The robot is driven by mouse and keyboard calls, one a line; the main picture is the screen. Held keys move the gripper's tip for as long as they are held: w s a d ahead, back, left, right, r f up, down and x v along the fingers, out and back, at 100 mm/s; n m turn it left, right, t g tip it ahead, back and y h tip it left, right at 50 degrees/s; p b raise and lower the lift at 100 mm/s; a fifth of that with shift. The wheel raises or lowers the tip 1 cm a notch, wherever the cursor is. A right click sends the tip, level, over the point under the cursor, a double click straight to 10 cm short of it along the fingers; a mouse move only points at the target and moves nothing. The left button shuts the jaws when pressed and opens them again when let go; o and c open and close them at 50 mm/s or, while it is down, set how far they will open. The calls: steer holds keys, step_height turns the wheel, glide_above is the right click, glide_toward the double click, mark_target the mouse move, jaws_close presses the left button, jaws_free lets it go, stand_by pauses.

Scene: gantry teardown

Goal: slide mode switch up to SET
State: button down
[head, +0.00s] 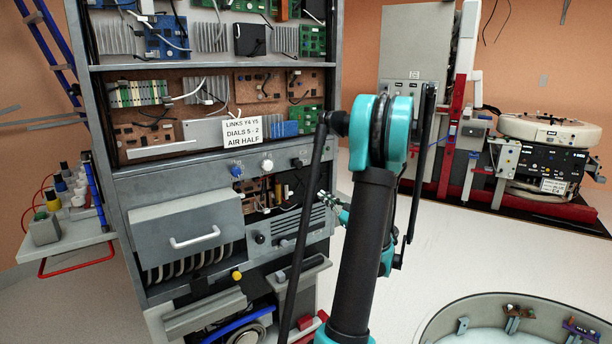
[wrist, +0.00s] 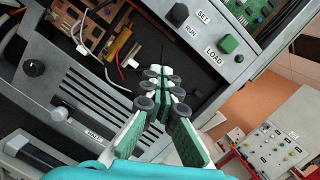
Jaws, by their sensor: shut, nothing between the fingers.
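In the head view my gripper (head: 323,198) shows only partly beside my arm, in front of the cabinet's right side.
A green knob (wrist: 228,43) stands near the LOAD label (wrist: 214,55). The open bay (wrist: 130,45) holds wires and boards. A vented panel (wrist: 90,95) with a black knob (wrist: 34,68) is at left. The cabinet's drawer handle (head: 195,238) juts out.

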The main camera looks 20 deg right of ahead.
mark_target(297, 164)
steer(key=shift+s+d+r+m, duration=0.15)
steer(key=shift+d+m, duration=0.15)
steer(key=shift+d, duration=0.35)
steer(key=x, duration=0.9)
steer(key=shift+w+r, duration=0.15)
steer(key=shift+w, duration=0.2)
steer(key=shift+a+r, duration=0.25)
steer(key=shift+r, duration=0.25)
steer(key=shift+a+r, duration=0.2)
steer(key=shift+r, duration=0.25)
steer(key=shift+a+r, duration=0.45)
steer(key=shift+r, duration=0.45)
steer(key=shift+r, duration=1.7)
